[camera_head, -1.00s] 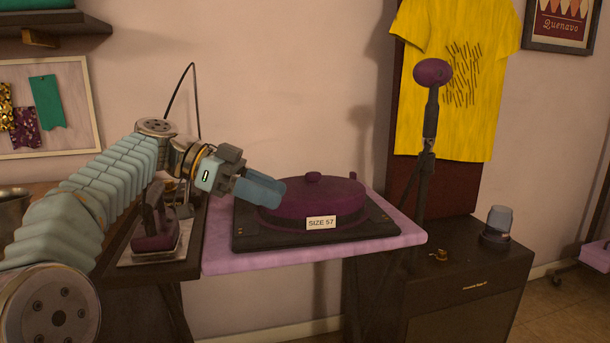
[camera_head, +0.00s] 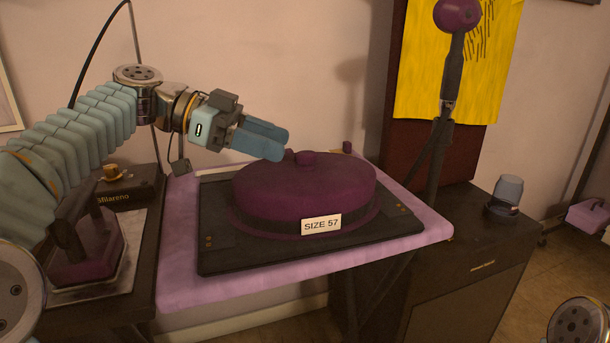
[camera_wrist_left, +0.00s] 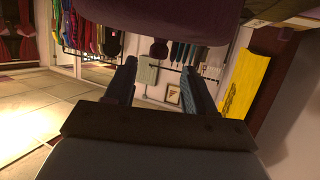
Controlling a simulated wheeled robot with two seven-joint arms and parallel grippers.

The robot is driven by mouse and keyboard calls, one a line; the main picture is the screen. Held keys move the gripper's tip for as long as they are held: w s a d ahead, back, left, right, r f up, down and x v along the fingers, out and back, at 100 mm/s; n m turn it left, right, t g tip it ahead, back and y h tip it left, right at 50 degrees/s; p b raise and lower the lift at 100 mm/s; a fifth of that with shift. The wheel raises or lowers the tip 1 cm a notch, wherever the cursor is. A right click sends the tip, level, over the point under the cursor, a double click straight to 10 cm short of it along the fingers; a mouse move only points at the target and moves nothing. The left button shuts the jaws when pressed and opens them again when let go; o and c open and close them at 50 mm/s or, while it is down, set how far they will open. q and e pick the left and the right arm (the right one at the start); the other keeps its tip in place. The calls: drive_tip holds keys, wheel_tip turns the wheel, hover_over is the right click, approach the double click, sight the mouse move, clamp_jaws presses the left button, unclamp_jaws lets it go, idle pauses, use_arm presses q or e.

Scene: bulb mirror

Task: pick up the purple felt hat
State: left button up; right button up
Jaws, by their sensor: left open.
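The purple felt hat (camera_head: 300,190) is round and flat-topped, with a small knob (camera_head: 304,158) on its crown, a dark band and a white "SIZE 57" label (camera_head: 321,224). It rests on a black board (camera_head: 222,258). My left gripper (camera_head: 283,144) is open and empty, tilted down to the right, its fingertips just left of the knob and above the crown. In the left wrist view the hat (camera_wrist_left: 160,16) fills the top edge. My right gripper is out of view.
The board lies on a lilac-covered table (camera_head: 182,285). A purple iron-like object (camera_head: 85,250) stands at left. A dark stand with a purple ball (camera_head: 457,14) rises behind right. A dark cabinet (camera_head: 480,265) carries a grey-topped object (camera_head: 507,190).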

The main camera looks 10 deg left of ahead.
sight(306, 152)
use_arm(q)
drive_tip(key=x, duration=0.6)
drive_tip(key=shift+d, duration=0.1)
drive_tip(key=shift+c, duration=0.3)
clamp_jaws()
